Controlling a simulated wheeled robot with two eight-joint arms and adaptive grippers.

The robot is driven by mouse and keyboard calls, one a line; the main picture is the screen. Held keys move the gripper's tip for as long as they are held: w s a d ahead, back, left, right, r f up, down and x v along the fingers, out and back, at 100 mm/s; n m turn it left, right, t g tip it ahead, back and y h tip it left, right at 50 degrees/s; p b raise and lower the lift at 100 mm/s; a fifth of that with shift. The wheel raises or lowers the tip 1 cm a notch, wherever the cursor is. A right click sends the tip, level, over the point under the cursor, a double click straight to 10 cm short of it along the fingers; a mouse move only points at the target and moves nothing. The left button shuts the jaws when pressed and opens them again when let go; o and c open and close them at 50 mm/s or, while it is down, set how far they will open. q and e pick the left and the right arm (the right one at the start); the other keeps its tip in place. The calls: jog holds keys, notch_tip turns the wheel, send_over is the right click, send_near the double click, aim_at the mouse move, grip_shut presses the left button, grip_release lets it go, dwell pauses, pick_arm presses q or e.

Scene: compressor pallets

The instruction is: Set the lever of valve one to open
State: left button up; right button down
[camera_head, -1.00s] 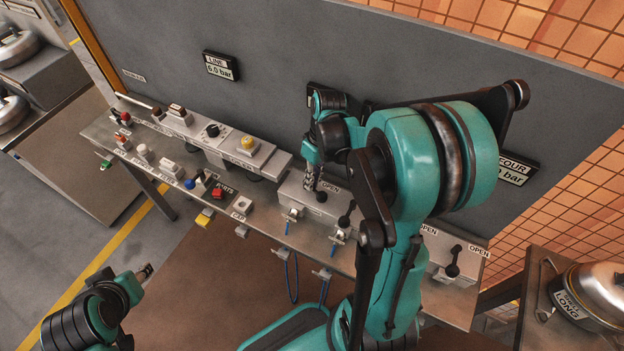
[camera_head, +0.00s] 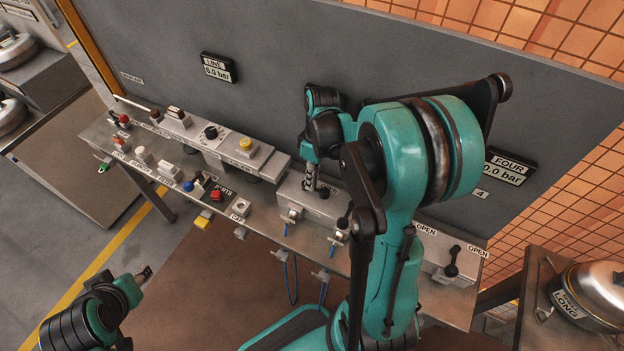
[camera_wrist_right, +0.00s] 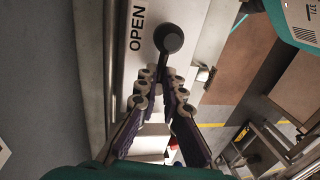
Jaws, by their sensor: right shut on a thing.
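The leftmost valve block (camera_head: 297,196) on the bench carries a black-knobbed lever (camera_head: 324,193) beside an OPEN label. In the right wrist view the lever (camera_wrist_right: 172,38) shows its round knob just beyond my fingertips, next to the word OPEN (camera_wrist_right: 137,28). My right gripper (camera_head: 309,187) reaches down at this lever; in the wrist view its fingers (camera_wrist_right: 163,88) are closed in on the stem below the knob. The lever's lower part is hidden by the fingers. My left gripper (camera_head: 144,273) is low at the left, away from the bench; its jaw opening is too small to judge.
Another valve lever (camera_head: 344,221) stands close to the right, partly behind my right arm. The far-right lever (camera_head: 452,262) is clear. Push buttons and a yellow knob (camera_head: 246,143) occupy the bench's left half. The grey panel (camera_head: 280,80) rises behind. Blue cords (camera_head: 291,280) hang in front.

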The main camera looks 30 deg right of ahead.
jog(key=shift+f, duration=0.1)
jog(key=c, duration=1.6)
grip_release()
jog(key=r, duration=0.4)
jog(key=d+r, duration=0.1)
jog(key=r, duration=0.3)
jog(key=w+d+r, duration=0.1)
jog(key=r, duration=0.3)
jog(key=shift+f, duration=0.1)
